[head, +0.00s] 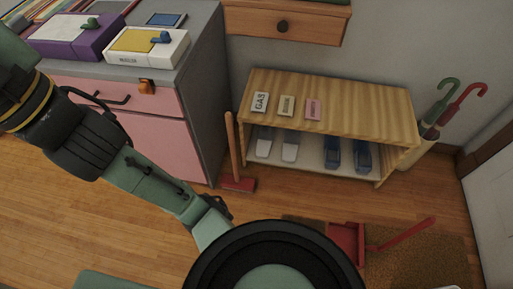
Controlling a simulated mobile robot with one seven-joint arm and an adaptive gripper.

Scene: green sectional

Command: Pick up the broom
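The broom (233,150) stands upright on the floor beside the grey side of the pink-drawer cabinet. It has a thin wooden handle and a red head (239,184) at the bottom. My arm comes in from the upper left and slants down to the lower middle. A dark part (215,206) near its lower end may be my gripper, just below the broom head in the picture. The large black ring of my own body covers part of this area. Fingertips cannot be made out, and no hold on the broom shows.
A low wooden shelf (345,108) with small cards and shoes stands right of the broom. A red dustpan (347,243) lies on the brown mat (430,258). Two umbrellas (445,100) stand in the right corner. Boxes (146,47) sit on the cabinet (205,75). Some floor before the shelf is clear.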

